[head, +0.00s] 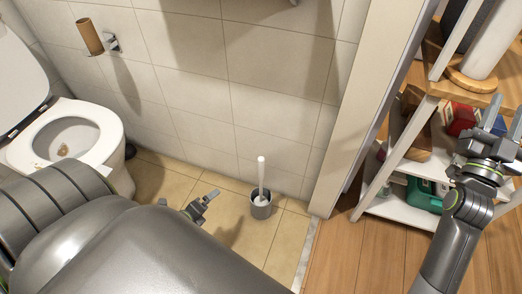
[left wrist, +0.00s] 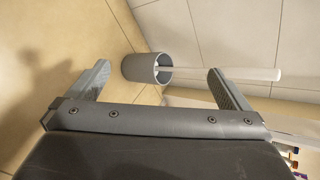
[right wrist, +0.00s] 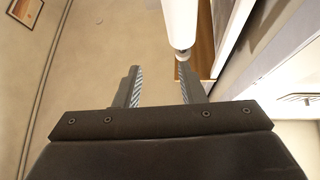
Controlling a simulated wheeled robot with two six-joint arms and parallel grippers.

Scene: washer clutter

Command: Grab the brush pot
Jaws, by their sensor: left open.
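The brush pot (head: 260,207) is a small grey cylinder standing on the beige tiled floor near the wall. A white brush (head: 261,172) stands in it with its handle up. My left gripper (head: 202,204) is to the left of the pot and apart from it, partly hidden behind my arm. In the left wrist view the pot (left wrist: 146,68) lies ahead, between and beyond the open fingers (left wrist: 158,78), and the brush handle (left wrist: 230,73) extends to the right. My right gripper (head: 508,122) is at the far right by the shelf. Its fingers (right wrist: 158,86) are open and empty in the right wrist view.
A toilet (head: 75,135) with its lid up stands at the left. A wall end (head: 345,120) and a cluttered shelf unit (head: 395,185) are right of the pot. Floor around the pot is clear.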

